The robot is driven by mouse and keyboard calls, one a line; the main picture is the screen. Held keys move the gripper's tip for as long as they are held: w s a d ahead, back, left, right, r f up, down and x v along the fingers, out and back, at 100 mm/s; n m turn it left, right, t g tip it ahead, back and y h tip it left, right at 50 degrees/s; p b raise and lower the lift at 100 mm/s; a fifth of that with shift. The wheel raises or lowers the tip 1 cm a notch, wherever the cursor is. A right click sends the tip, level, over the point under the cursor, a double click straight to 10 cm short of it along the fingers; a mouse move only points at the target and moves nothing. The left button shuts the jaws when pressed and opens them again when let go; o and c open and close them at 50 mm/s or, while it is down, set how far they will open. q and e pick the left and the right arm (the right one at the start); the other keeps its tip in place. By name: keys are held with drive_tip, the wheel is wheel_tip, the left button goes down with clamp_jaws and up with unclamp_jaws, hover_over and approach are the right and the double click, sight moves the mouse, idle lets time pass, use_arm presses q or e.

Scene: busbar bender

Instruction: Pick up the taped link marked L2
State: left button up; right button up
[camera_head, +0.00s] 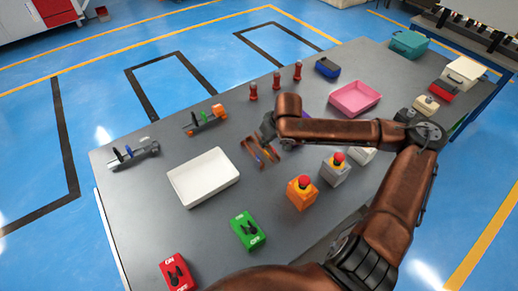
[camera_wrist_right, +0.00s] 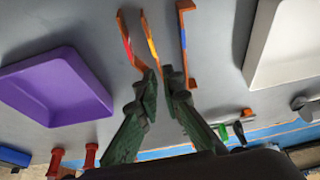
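Three copper links lie side by side on the grey table. In the right wrist view one has red tape (camera_wrist_right: 126,38), one yellow tape (camera_wrist_right: 151,42) and one blue tape (camera_wrist_right: 184,43); no L2 marking is readable. The blue-taped link also shows in the head view (camera_head: 252,151). My right gripper (camera_wrist_right: 162,73) is open and points down at the links. Its fingertips are close to the near end of the yellow-taped link, with a gap between them; contact cannot be told. In the head view the right gripper (camera_head: 268,126) is partly behind my arm. My left gripper is out of view.
A white tray (camera_head: 204,177) lies left of the links and a purple tray (camera_wrist_right: 60,88) on their other side. A pink tray (camera_head: 355,97), red-handled posts (camera_head: 276,82), emergency-stop boxes (camera_head: 302,192) and a green switch box (camera_head: 247,231) stand around.

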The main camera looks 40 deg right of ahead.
drive_tip(key=b+x, duration=0.2)
drive_tip(key=x, duration=0.3)
drive_tip(key=shift+d+f, duration=0.1)
drive_tip(key=shift+f, duration=0.1)
drive_tip(key=shift+r, duration=0.15)
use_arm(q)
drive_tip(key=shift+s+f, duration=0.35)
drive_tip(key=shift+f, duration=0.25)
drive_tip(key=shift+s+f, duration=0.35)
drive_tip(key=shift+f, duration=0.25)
use_arm(e)
clamp_jaws()
